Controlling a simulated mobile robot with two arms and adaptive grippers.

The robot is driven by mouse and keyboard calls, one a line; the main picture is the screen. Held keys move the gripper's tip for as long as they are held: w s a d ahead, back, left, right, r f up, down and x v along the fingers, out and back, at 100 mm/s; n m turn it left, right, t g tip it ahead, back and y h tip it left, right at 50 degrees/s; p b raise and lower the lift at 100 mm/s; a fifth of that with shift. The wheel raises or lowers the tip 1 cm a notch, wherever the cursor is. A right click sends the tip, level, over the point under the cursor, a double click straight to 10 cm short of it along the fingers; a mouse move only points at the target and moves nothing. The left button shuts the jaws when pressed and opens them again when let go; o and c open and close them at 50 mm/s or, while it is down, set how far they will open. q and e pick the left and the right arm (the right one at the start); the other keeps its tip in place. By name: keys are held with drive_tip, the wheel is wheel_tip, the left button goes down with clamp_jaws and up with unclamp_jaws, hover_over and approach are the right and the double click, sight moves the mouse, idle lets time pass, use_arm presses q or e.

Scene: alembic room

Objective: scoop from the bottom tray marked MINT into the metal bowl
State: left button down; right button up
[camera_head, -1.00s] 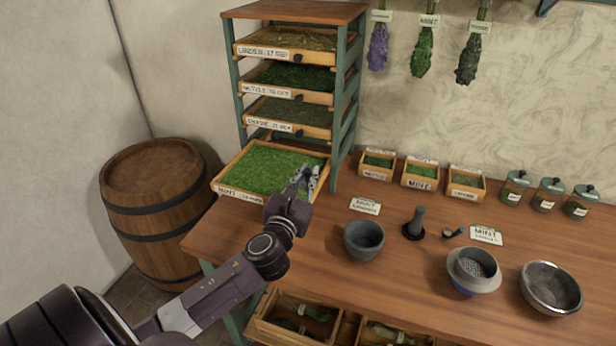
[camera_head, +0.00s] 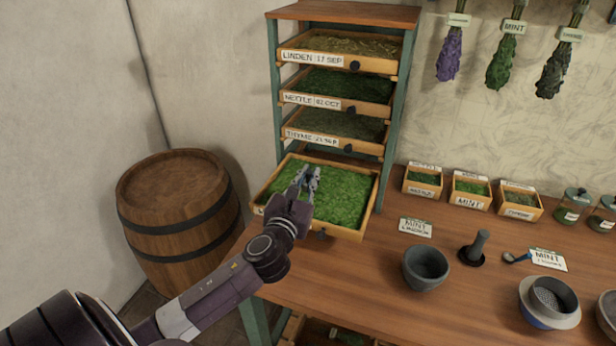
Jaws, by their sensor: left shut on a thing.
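The bottom tray (camera_head: 345,228) of the wooden rack is pulled out and full of green chopped herb. My arm covers most of its front label, so MINT cannot be read there now. My left gripper (camera_head: 308,178) is over the tray's front left part in the picture, fingers pointing away from me. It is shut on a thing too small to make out. The metal bowl (camera_head: 608,312) is cut off at the right edge, with only its left side showing. My right gripper is not in view.
Trays labelled LINDEN (camera_head: 312,58), NETTLE (camera_head: 312,100) and THYME (camera_head: 312,138) sit above. A barrel (camera_head: 175,215) stands left. A stone mortar (camera_head: 426,268), pestle (camera_head: 478,246) and strainer bowl (camera_head: 548,302) stand on the bench. Small herb boxes (camera_head: 470,190) are behind.

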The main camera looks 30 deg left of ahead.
sight(307, 183)
use_arm(q)
drive_tip(key=shift+a+f+b, duration=0.2)
drive_tip(key=shift+f+b, duration=0.55)
drive_tip(key=shift+f, duration=0.2)
drive_tip(key=shift+f+b, duration=0.6)
drive_tip(key=shift+b, duration=0.05)
wheel_tip(307, 183, down, 2)
drive_tip(key=shift+f+b, duration=0.1)
drive_tip(key=shift+b, duration=0.5)
drive_tip(key=shift+f, duration=0.4)
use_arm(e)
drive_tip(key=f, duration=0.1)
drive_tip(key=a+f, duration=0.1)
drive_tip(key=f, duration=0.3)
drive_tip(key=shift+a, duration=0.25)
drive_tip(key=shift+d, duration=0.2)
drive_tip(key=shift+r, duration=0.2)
use_arm(q)
drive_tip(key=shift+d, duration=0.2)
